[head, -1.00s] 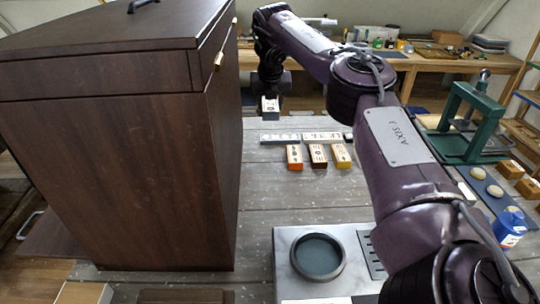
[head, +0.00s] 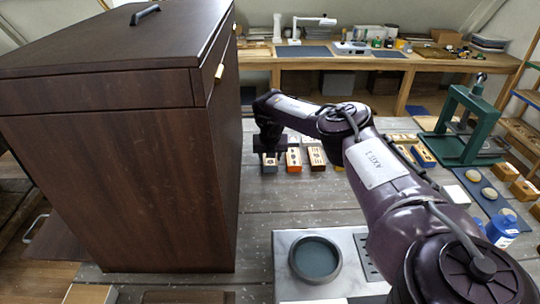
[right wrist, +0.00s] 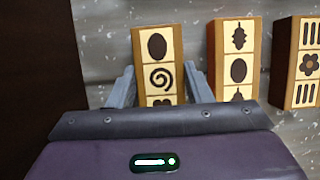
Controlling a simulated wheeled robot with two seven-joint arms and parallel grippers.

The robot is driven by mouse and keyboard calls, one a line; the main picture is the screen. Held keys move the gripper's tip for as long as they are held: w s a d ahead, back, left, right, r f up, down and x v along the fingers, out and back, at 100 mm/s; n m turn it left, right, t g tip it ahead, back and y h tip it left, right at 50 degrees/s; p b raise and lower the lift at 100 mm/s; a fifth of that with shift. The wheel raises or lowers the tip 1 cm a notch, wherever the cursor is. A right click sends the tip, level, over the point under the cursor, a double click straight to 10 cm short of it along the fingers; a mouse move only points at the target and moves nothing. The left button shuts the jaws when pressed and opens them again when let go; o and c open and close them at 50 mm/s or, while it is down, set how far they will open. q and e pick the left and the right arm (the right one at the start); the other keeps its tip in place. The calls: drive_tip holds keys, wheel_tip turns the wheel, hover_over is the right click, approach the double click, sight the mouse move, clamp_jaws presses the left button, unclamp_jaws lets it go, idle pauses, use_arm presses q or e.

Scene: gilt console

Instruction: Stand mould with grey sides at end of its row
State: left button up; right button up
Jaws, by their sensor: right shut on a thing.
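The mould with grey sides (head: 270,163) is at the left end of a row of moulds, beside the orange-sided mould (head: 294,161). My right gripper (head: 270,152) is over it and shut on it. In the right wrist view the held mould (right wrist: 158,62) shows an oval and a spiral on its pale face, between the two fingers (right wrist: 163,90). The brown-sided mould (head: 317,160) follows to the right, and a yellow-sided one (head: 340,168) is mostly hidden by my arm. I cannot tell whether the held mould touches the table. My left gripper is not in view.
A tall dark cabinet (head: 120,180) stands close on the left of the row. A steel plate with a round dish (head: 316,258) lies in front. Blue-sided moulds (head: 424,157) and a green press (head: 468,125) are at the right. The grey tabletop (head: 285,205) before the row is clear.

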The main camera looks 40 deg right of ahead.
drive_tip(key=shift+f, duration=0.25)
drive_tip(key=o, duration=1.1)
drive_tip(key=shift+c, duration=0.2)
drive_tip(key=shift+r, duration=0.15)
drive_tip(key=shift+a+r, duration=0.1)
drive_tip(key=shift+r, duration=0.15)
drive_tip(key=b+v, duration=0.2)
drive_tip(key=v, duration=0.9)
drive_tip(key=shift+s, duration=0.2)
drive_tip(key=shift+r, duration=0.1)
